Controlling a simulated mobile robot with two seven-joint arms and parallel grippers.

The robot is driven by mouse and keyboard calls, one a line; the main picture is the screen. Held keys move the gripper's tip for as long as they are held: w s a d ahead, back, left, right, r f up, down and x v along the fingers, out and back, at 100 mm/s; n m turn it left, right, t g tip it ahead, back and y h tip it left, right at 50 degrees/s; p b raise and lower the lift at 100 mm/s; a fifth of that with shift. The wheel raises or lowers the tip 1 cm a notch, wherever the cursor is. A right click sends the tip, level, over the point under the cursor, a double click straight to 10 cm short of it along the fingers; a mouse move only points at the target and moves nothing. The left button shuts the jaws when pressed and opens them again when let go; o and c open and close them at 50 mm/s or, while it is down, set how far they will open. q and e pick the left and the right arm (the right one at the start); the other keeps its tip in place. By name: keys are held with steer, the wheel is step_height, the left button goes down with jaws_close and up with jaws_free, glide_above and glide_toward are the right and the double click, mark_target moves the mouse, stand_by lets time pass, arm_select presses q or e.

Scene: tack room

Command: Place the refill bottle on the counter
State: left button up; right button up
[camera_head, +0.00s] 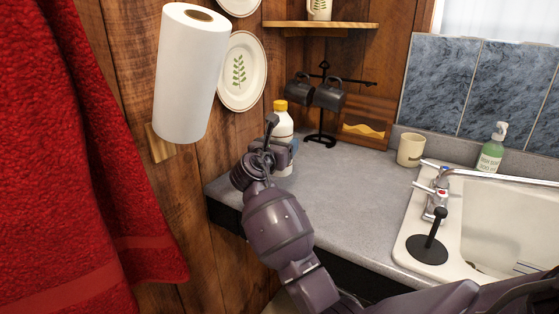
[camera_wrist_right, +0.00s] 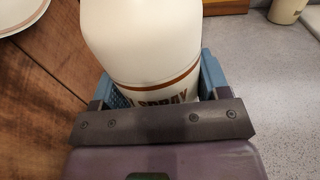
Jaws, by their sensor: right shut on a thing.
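The refill bottle (camera_head: 282,122) is white with a yellow cap. It stands upright at the left end of the grey counter (camera_head: 345,196), near the wooden wall. My right gripper (camera_head: 285,150) is shut around its lower body. In the right wrist view the white bottle (camera_wrist_right: 144,45), with a brown band and partly hidden lettering, sits between the blue fingers of the right gripper (camera_wrist_right: 158,88). The arm and gripper hide part of the bottle's base, so I cannot tell whether it touches the counter. My left gripper is not in view.
A mug rack (camera_head: 322,100) with dark mugs and a cream cup (camera_head: 411,150) stand at the back. The sink (camera_head: 500,225) with its faucet is at the right. A paper towel roll (camera_head: 190,75) and red towel (camera_head: 80,150) hang at the left. The middle counter is clear.

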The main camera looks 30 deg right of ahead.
step_height(320, 180, down, 4)
steer(key=shift+w+f+b, duration=0.1)
steer(key=shift+f+b, duration=0.1)
steer(key=shift+b, duration=0.3)
steer(key=shift+r, duration=0.15)
steer(key=o, duration=1.3)
steer(key=shift+f, duration=0.2)
steer(key=shift+s+a+r, duration=0.1)
steer(key=shift+s+a, duration=0.1)
steer(key=p+v, duration=0.1)
steer(key=v, duration=1)
steer(key=shift+s+a+p, duration=0.2)
steer(key=shift+a+p, duration=0.05)
steer(key=shift+p, duration=0.05)
